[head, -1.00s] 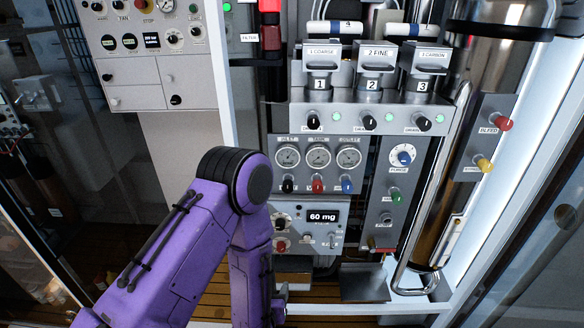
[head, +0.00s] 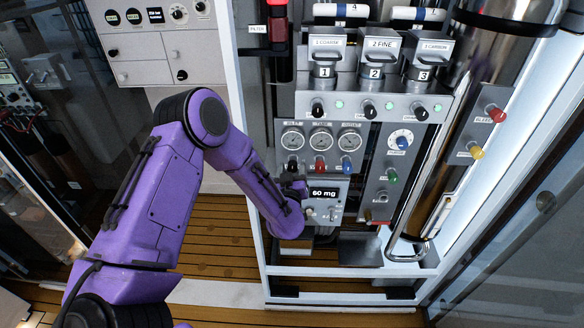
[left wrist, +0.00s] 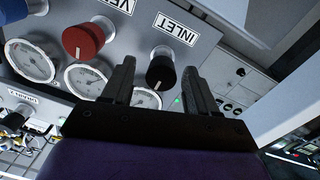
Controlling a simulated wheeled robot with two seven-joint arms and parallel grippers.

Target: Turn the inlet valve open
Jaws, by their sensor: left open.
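The inlet valve (head: 292,166) is a black knob below the left gauge of the panel. In the left wrist view the same black knob (left wrist: 161,70), with a white pointer line, sits under the INLET label (left wrist: 176,28). My left gripper (left wrist: 159,67) is open, its two dark fingers on either side of the knob in that view. I cannot tell whether they touch it. In the head view my left gripper (head: 298,186) is small, close below the knob row. My right gripper is not in view.
A red knob (head: 320,167) and a blue knob (head: 346,165) sit right of the inlet knob. Gauges (head: 321,139) are above, and a 60 mg display (head: 324,193) is below. A white frame post (head: 240,130) stands left of the panel.

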